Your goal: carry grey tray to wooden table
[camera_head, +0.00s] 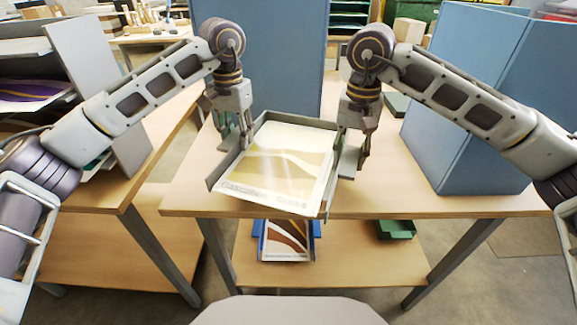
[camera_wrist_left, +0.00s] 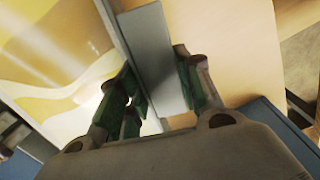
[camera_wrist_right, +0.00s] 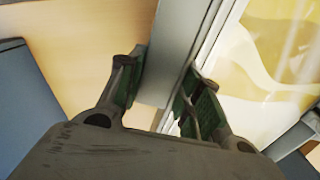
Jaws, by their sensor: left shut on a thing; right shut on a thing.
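I cannot tell whether the tray touches the tabletop.
Blue panels (camera_head: 270,60) stand behind the tray and a blue partition (camera_head: 465,110) stands at the right. A rack with shelves (camera_head: 95,80) is at the left. A blue tray with a print (camera_head: 286,240) and a green tray (camera_head: 396,229) are on the lower shelf.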

